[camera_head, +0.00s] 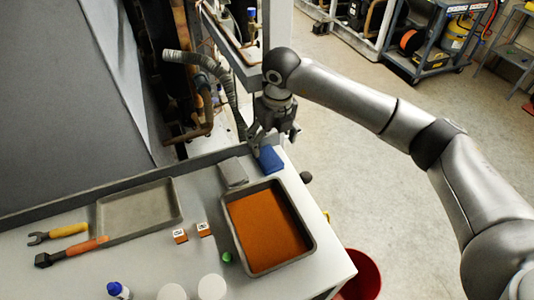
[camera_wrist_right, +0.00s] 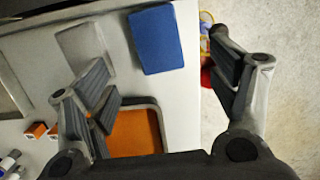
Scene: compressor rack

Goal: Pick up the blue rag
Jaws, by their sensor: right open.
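The blue rag (camera_head: 270,159) lies flat as a folded rectangle near the far right corner of the table. In the right wrist view the rag (camera_wrist_right: 156,38) lies ahead of the fingers, toward the top and between their lines. My right gripper (camera_head: 273,141) is open and empty above the rag in the head view; its fingers (camera_wrist_right: 165,85) are spread wide in the wrist view. I cannot tell its exact height above the rag. My left gripper is not in view.
A grey block (camera_head: 233,173) sits left of the rag. A tray with an orange-brown inside (camera_head: 312,243) is nearer. A shallow grey tray (camera_head: 180,215), tools (camera_head: 68,231) and small boxes (camera_head: 204,229) lie left. A red bucket (camera_head: 365,280) stands beyond the table's right edge.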

